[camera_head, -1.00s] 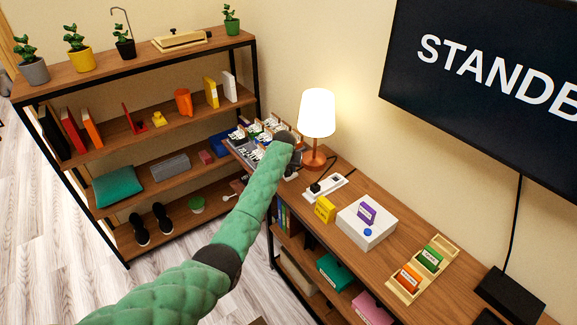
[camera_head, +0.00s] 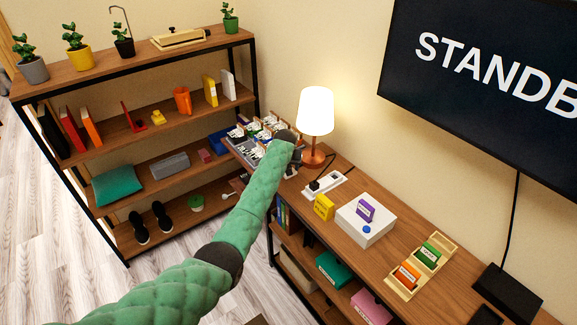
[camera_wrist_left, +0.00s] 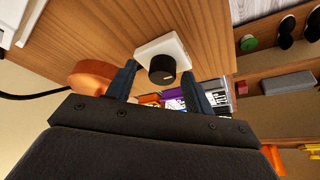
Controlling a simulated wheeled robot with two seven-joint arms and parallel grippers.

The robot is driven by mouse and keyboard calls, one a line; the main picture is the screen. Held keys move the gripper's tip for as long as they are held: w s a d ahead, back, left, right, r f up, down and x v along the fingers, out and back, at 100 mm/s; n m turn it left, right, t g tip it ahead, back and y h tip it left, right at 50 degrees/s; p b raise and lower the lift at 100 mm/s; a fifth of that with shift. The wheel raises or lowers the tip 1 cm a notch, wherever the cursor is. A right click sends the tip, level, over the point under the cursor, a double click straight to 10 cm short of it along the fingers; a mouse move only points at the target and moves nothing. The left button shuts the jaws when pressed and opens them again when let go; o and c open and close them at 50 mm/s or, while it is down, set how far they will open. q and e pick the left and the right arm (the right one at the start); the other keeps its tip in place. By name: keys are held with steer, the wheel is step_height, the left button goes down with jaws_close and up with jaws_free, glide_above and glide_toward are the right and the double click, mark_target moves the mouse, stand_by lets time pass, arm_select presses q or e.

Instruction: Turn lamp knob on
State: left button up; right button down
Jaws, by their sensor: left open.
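The lamp (camera_head: 316,112) stands at the left end of the wooden cabinet, with a glowing white shade and an orange base. Its orange base also shows in the left wrist view (camera_wrist_left: 98,77). The black lamp knob (camera_wrist_left: 162,70) has a pale mark and sits on a small white base (camera_wrist_left: 160,47). My left gripper (camera_wrist_left: 158,78) is open, with one finger on either side of the knob; I cannot tell whether they touch it. In the head view my green sleeved left arm reaches beside the lamp base, and the knob is hidden there. My right gripper is in neither view.
A white power strip (camera_head: 325,184), a yellow block (camera_head: 324,207), a white box (camera_head: 366,222) and a wooden tray (camera_head: 420,265) are on the cabinet to the right. Several small items crowd behind my arm. A shelf unit (camera_head: 160,130) stands left; a screen (camera_head: 480,70) hangs above.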

arm_select(q)
steer(key=shift+r, duration=0.1)
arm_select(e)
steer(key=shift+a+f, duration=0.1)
arm_select(q)
steer(key=shift+s+r, duration=0.1)
steer(key=shift+r, duration=0.2)
steer(key=b+v, duration=0.2)
steer(key=v, duration=0.5)
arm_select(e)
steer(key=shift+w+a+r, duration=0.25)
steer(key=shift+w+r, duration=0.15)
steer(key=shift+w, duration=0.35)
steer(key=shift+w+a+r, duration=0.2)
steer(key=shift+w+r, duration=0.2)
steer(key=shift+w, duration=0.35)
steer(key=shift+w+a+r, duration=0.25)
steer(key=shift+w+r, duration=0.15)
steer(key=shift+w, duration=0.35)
arm_select(q)
steer(key=shift+s, duration=0.1)
